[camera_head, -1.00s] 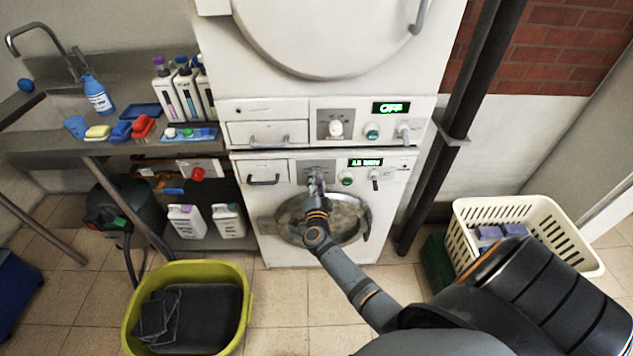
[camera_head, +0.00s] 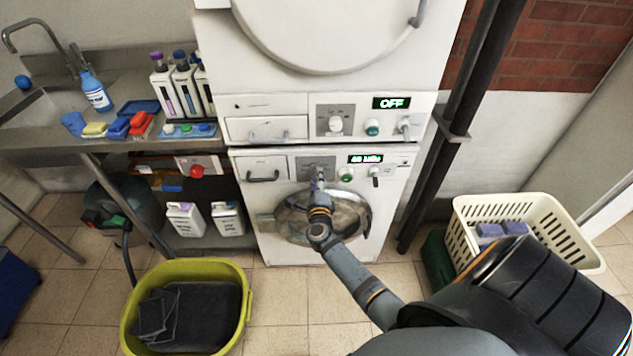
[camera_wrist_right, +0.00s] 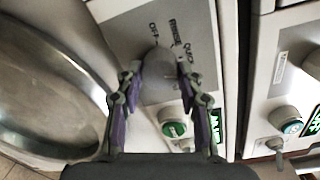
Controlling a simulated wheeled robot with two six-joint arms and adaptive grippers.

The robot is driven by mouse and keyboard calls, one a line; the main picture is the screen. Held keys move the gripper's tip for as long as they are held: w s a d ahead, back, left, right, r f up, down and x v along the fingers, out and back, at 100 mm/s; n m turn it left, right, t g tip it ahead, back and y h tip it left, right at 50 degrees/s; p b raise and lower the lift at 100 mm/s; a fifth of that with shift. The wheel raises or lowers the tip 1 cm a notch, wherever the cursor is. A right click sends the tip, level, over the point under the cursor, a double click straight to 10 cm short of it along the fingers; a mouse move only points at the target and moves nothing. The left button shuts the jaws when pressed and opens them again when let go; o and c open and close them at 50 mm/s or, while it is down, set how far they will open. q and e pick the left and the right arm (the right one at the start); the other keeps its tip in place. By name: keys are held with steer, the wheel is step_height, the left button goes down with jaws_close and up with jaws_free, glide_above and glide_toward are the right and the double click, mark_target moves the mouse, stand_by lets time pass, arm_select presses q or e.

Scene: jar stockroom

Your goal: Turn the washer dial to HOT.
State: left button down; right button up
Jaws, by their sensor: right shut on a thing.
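The washer (camera_head: 270,222) is the lower of two stacked white machines, with a round metal door. In the head view, my right gripper (camera_head: 319,182) reaches the panel from below and mostly covers the dial. The lit green display (camera_head: 365,159) beside it seems to show a number of minutes. My left gripper is not in view.
A green button (camera_head: 347,174) and a small lever (camera_head: 375,172) sit right of the dial. The upper machine (camera_head: 265,107) has a similar dial (camera_head: 335,124) and an OFF display (camera_head: 391,103). A dark pipe (camera_head: 440,160) stands to the right; a cream basket (camera_head: 548,243) is on the floor.

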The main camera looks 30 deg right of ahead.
steer(key=shift+f+m+t+b, duration=0.15)
steer(key=shift+m+b, duration=1.2)
steer(key=shift+m, duration=1.5)
steer(key=shift+f+m+t+b, duration=0.15)
steer(key=shift+m+b, duration=1.2)
steer(key=shift+m, duration=1.5)
steer(key=shift+r, duration=0.1)
steer(key=o, duration=1.2)
steer(key=shift+r, duration=0.1)
steer(key=v, duration=1.2)
steer(key=shift+s, duration=0.1)
